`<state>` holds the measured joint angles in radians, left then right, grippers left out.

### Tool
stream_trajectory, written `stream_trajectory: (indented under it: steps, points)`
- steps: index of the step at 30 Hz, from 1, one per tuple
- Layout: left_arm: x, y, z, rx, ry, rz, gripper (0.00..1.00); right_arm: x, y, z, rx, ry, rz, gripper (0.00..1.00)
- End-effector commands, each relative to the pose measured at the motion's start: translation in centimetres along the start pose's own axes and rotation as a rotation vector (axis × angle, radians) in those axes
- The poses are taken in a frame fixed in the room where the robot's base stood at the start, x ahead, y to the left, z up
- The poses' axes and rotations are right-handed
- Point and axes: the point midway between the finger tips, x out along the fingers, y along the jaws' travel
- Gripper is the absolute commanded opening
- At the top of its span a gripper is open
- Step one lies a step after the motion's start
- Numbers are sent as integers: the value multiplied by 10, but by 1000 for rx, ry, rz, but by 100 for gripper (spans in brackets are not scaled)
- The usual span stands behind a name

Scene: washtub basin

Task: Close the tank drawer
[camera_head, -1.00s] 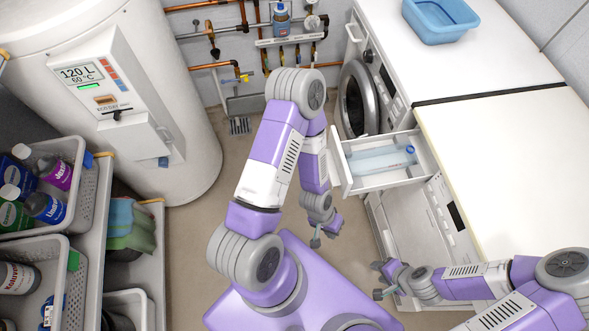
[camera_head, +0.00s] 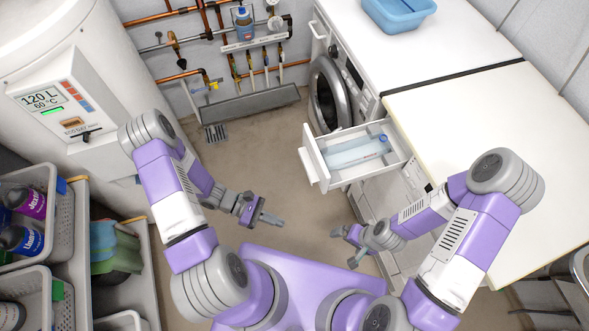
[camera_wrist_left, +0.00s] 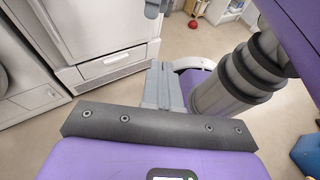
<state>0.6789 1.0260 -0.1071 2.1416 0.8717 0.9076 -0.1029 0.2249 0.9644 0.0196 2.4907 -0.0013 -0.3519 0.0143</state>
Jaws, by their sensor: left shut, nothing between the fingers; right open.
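The tank drawer (camera_head: 314,162) stands pulled out of the white machine under the counter, right of the middle in the head view. A pale blue tank (camera_head: 356,151) with a blue cap lies in it. My left gripper (camera_head: 272,220) is shut and empty, in front of and to the left of the drawer, apart from it. My right gripper (camera_head: 344,248) is open and empty, below the drawer in the picture, apart from it. In the left wrist view I cannot make out the open drawer for certain.
A washing machine with a round door (camera_head: 325,93) stands beyond the drawer. A blue basin (camera_head: 399,12) is on the white top. A water heater (camera_head: 75,75) and a shelf with bottle baskets (camera_head: 25,215) stand at left. The floor (camera_head: 255,155) before the drawer is clear.

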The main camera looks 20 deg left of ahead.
Motion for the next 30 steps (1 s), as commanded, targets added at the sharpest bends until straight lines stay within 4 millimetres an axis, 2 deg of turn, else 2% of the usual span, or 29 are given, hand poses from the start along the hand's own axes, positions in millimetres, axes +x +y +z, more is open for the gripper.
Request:
stream_trajectory:
  steps: [3,6,9,13,17,30]
  points:
    - [-37,37,5,-94,-158,254,0,-1,0,0,0,0,0,100]
    - [-68,60,7,-122,-253,425,0,-1,-1,0,0,0,0,100]
    - [-93,73,7,-127,-313,540,0,-2,-1,0,0,0,0,100]
    - [-106,81,8,-124,-347,608,0,-1,-1,0,0,0,0,100]
    - [-98,89,12,-122,-354,615,0,0,0,0,0,0,0,100]
    - [-29,140,38,-123,-353,609,0,9,3,0,0,0,0,100]
